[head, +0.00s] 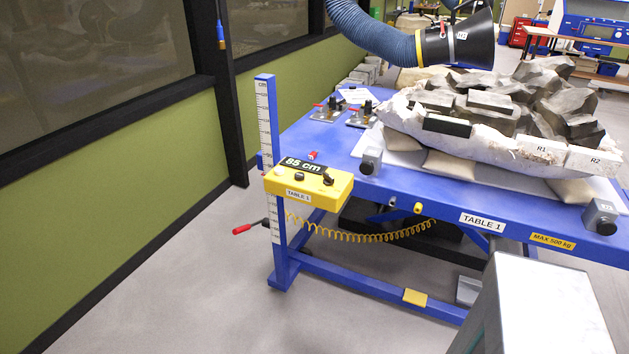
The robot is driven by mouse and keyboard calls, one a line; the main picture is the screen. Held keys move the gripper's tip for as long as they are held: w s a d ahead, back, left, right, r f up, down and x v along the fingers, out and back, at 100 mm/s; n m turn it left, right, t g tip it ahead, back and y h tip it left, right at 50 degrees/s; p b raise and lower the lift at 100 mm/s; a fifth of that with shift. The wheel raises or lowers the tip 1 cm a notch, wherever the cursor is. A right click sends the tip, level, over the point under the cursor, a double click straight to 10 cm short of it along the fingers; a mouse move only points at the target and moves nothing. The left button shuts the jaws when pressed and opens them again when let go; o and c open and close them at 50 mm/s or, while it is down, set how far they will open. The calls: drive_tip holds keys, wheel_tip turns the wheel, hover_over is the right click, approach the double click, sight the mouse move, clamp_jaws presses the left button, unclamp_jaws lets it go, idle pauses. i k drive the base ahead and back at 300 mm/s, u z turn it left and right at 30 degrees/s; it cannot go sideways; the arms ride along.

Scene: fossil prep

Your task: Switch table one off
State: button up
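In the head view, a blue table (318,197) carries a white label reading TABLE 1 and a yellow one reading MAX 500 kg. A yellow control box (335,190) labelled TABLE 1 sits at its near left corner, beside an upright scale post (265,130). The box has a dark display (304,165) reading 85 cm and small dark controls on top. A small red part (313,155) shows just behind the display. I cannot tell the switch positions. A coiled yellow cable (365,236) runs from the box under the table. My gripper is not in view.
A jacketed fossil block (470,140) rests on the table, under a black extraction hood (458,45) on a blue hose. A red-ended lever (248,227) sticks out left of the post. Grey floor (170,290) is clear at the left, beside the green wall.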

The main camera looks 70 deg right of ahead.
sight(328, 180)
drive_tip(key=u, duration=0.4)
drive_tip(key=k, duration=1.4)
drive_tip(key=z, duration=0.9)
drive_tip(key=i, duration=0.55)
drive_tip(key=z, duration=0.05)
